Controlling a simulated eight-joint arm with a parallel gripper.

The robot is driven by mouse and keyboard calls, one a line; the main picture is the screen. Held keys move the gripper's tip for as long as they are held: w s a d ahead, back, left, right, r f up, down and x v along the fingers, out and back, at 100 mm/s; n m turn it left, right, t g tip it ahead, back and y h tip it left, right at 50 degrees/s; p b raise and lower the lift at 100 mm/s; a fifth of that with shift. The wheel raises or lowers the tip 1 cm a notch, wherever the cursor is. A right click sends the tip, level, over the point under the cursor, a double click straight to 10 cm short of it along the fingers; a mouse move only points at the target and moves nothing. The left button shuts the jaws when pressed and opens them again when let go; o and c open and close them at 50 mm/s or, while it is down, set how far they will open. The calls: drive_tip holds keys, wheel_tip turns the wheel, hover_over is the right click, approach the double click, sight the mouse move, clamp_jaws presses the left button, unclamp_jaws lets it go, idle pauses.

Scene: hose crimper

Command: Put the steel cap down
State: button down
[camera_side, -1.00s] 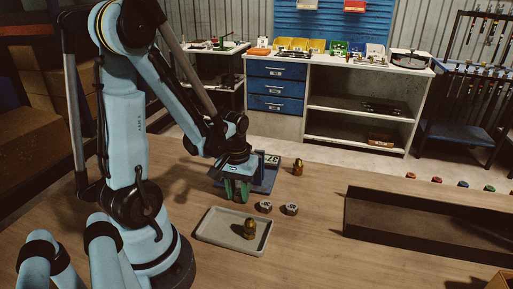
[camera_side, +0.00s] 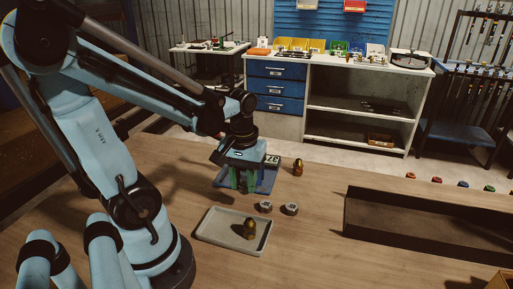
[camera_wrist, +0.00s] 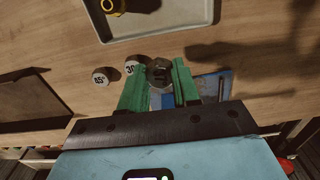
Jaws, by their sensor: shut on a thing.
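My gripper (camera_side: 243,180) points down with its green fingers over the blue base (camera_side: 262,184) in the side view. In the wrist view the fingers of my gripper (camera_wrist: 159,88) are shut on a dark grey steel cap (camera_wrist: 160,70) with a round top. The blue base (camera_wrist: 211,86) shows beneath and to the right of the fingers. In the side view the cap is hidden by the fingers. Whether the cap touches the base is not clear.
Two grey pieces (camera_side: 265,207) (camera_side: 291,209) stand close in front of the base; in the wrist view they read 45° (camera_wrist: 99,77) and 30°. A tray (camera_side: 215,236) holds a brass fitting (camera_side: 250,229). Another brass fitting (camera_side: 298,166) stands behind. A dark trough (camera_side: 420,222) lies right.

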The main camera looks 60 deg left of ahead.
drive_tip(key=d+r, duration=0.4)
drive_tip(key=d, duration=0.3)
drive_tip(key=n, duration=2.2)
approach(224, 227)
drive_tip(key=shift+f, duration=3.1)
drive_tip(key=shift+f, duration=0.15)
drive_tip(key=c, duration=0.8)
unclamp_jaws()
drive_tip(key=shift+r, duration=0.2)
